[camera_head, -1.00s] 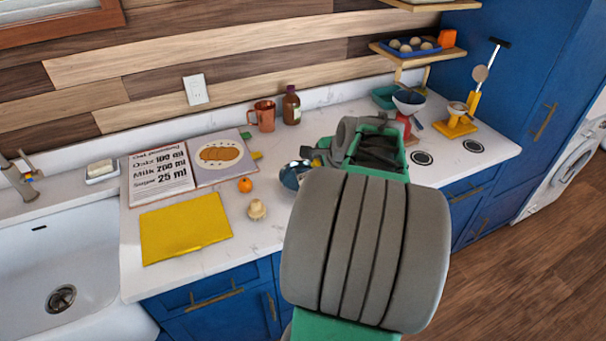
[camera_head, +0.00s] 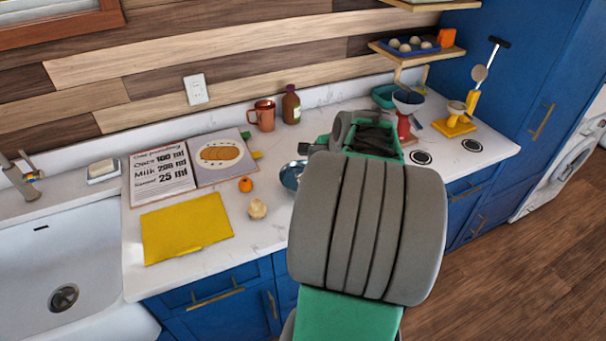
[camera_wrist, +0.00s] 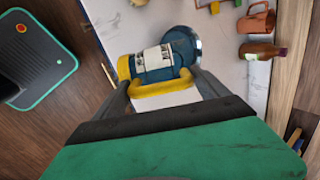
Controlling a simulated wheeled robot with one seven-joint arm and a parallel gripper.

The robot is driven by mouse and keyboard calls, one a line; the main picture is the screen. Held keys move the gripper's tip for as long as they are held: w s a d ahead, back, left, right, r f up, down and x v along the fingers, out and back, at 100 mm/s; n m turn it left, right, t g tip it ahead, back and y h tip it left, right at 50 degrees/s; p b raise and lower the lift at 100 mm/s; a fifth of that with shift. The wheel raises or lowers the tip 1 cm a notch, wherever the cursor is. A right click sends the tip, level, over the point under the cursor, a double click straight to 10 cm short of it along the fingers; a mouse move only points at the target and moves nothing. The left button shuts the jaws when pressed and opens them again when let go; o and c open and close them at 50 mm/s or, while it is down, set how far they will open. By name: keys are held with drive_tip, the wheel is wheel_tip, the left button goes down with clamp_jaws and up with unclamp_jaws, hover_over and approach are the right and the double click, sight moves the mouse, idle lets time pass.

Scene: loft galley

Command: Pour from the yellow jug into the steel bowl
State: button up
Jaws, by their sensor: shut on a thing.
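My gripper (camera_wrist: 162,92) is shut on the yellow jug (camera_wrist: 160,89) in the wrist view. The jug has a yellow handle and yellow end, with a blue body and a pale label. Its blue end overlaps the steel bowl (camera_wrist: 192,40), whose shiny rim shows just behind it. I cannot tell how far the jug is tilted or whether it touches the bowl. In the head view the bowl (camera_head: 290,175) stands on the counter, partly behind my arm. My arm hides the jug and fingertips there.
On the white counter, a yellow mat (camera_head: 186,229), a garlic-like bulb (camera_head: 257,209) and a small orange fruit (camera_head: 246,185) lie left of the bowl. A copper mug (camera_head: 264,116) and brown bottle (camera_head: 291,105) stand behind. A red scale (camera_head: 404,121) stands right.

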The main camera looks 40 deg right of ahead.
drive_tip(key=shift+w+d+r+p, duration=0.1)
drive_tip(key=shift+w+r+p, duration=0.1)
drive_tip(key=shift+p, duration=0.2)
idle(0.3)
drive_tip(key=shift+w+d+f+g+y, duration=0.1)
drive_tip(key=shift+w+d+g+y, duration=0.2)
drive_tip(key=shift+w+g, duration=0.5)
idle(1.7)
